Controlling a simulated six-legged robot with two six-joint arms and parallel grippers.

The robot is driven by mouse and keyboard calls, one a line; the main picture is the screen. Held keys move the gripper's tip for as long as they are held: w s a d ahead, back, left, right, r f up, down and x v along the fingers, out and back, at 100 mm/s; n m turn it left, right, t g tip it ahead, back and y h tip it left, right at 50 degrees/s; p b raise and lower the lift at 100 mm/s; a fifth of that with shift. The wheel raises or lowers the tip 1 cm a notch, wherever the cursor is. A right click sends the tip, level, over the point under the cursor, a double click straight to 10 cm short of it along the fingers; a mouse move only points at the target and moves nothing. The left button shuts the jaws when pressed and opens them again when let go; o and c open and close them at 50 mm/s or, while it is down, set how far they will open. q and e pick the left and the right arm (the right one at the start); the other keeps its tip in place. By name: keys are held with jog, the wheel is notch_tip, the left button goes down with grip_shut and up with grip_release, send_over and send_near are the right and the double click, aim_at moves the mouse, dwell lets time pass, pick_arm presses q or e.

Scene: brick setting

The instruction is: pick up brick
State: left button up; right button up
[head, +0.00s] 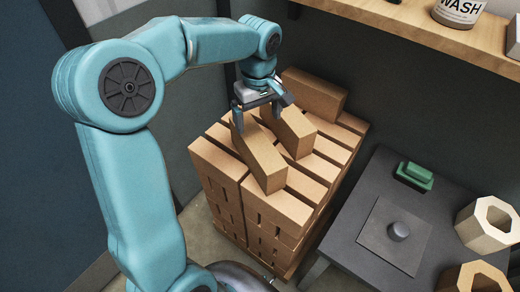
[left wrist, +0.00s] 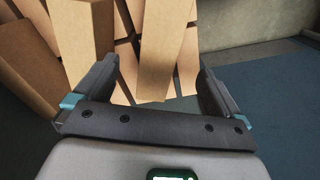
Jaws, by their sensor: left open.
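Tan bricks are stacked in a block (head: 282,215), with several loose ones lying on top. One loose brick (head: 260,160) lies at the front of the top, and another (head: 290,130) lies just behind and right of it. My left gripper (head: 262,108) is open, pointing down over the far ends of these two. In the left wrist view, a brick (left wrist: 162,50) shows ahead in the gap between the fingers, and another brick (left wrist: 84,40) lies left of it. I cannot tell whether a finger touches any brick. My right gripper is out of view.
A third loose brick (head: 314,93) lies at the back of the stack. A dark table (head: 345,238) at right bears a grey plate with a knob (head: 398,232), a green block (head: 415,175) and hollow pale blocks (head: 487,225). A wooden shelf (head: 400,22) overhangs at upper right.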

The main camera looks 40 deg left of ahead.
aim_at(256, 140)
pick_arm(q)
jog(key=f, duration=0.7)
jog(key=shift+s+a+f, duration=0.1)
jog(key=shift+s+f, duration=0.1)
jog(key=shift+f, duration=0.2)
jog(key=f, duration=0.4)
jog(key=shift+w+a+f+p, duration=0.2)
jog(key=shift+a+p, duration=0.1)
jog(key=shift+a, duration=0.1)
jog(key=shift+w+f, duration=0.1)
jog(key=shift+f, duration=0.4)
jog(key=shift+r, duration=0.1)
grip_shut()
